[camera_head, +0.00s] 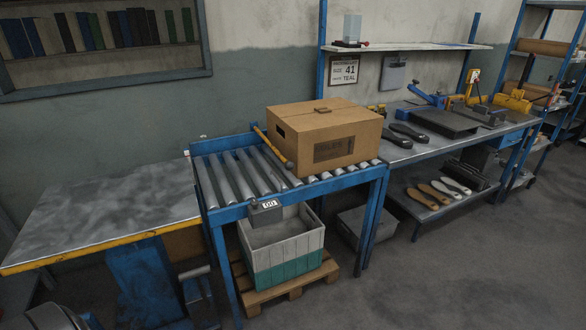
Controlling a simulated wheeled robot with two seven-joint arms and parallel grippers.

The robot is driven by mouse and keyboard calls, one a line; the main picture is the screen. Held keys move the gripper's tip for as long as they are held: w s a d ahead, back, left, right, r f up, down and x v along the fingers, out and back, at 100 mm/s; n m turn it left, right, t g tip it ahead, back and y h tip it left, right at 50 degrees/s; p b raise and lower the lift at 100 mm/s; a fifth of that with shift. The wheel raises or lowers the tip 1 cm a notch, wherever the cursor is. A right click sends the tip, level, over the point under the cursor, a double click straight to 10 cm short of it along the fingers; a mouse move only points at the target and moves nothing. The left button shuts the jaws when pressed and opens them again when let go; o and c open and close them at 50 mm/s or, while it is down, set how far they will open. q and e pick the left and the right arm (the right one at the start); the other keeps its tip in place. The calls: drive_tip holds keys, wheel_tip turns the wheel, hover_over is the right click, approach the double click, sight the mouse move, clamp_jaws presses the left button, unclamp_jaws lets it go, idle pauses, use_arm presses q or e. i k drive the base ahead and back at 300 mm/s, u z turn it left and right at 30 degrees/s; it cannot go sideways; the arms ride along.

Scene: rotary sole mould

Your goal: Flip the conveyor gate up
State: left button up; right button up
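The conveyor gate appears to be the yellow bar (272,146) with a dark round knob at its near end. It lies low across the grey rollers of the blue-framed conveyor (231,212), just left of a cardboard box (322,137). The box sits on the right part of the rollers, and its left side is close to the bar. I cannot tell whether they touch. Neither of my grippers is in view.
A metal-topped table (105,210) with a yellow front edge joins the conveyor's left side. A white and teal crate (285,257) stands on a pallet (293,285) below. A workbench (425,151) with black soles continues right. The left rollers are clear.

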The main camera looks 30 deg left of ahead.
sight(288, 165)
drive_tip(key=z, duration=2.2)
drive_tip(key=k, duration=1.2)
drive_tip(key=u, duration=1.5)
drive_tip(key=i, duration=0.5)
drive_tip(key=u, duration=0.1)
